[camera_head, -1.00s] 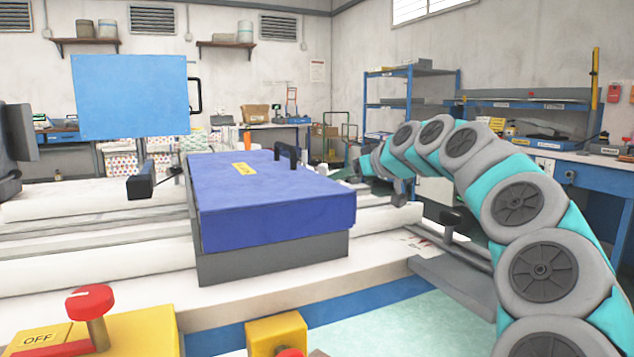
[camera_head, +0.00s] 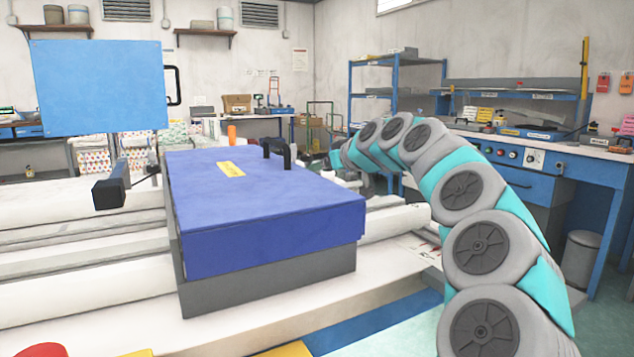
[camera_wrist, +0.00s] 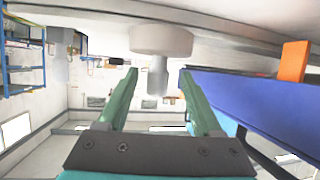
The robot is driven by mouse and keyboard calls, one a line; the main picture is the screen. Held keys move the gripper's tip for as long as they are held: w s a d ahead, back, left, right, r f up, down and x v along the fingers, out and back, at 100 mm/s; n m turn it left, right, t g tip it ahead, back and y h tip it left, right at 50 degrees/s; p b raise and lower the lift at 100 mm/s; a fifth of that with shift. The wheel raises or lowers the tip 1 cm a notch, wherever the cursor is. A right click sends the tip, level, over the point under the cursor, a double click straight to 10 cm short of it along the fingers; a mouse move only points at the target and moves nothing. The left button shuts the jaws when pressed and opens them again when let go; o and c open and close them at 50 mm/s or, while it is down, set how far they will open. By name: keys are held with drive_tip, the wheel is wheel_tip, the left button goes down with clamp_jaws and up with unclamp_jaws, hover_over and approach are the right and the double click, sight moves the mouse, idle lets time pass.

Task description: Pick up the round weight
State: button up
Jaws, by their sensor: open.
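The round weight (camera_wrist: 162,40) is a pale grey disc with a narrower neck and knob, seen upside down in the wrist view. My gripper (camera_wrist: 158,73) is open. Its two green fingers stand on either side of the weight's neck, with a visible gap on each side. The disc lies beyond the fingertips, and I cannot tell the exact depth between them. In the head view my arm bends away to the far side of the blue box, and the fingers are too small there to make out.
A blue-topped box (camera_head: 260,205) with a black handle (camera_head: 277,150) stands left of my arm; its blue side (camera_wrist: 245,100) is close to the right finger in the wrist view. An orange piece (camera_wrist: 294,62) is nearby. A blue workbench (camera_head: 520,170) stands at right.

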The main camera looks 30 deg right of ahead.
drive_tip(key=x, duration=0.4)
drive_tip(key=shift+w+f+p, duration=0.15)
drive_tip(key=shift+w+p, duration=0.05)
drive_tip(key=shift+p, duration=0.15)
drive_tip(key=shift+d, duration=0.1)
drive_tip(key=shift+c, duration=0.3)
clamp_jaws()
idle(0.6)
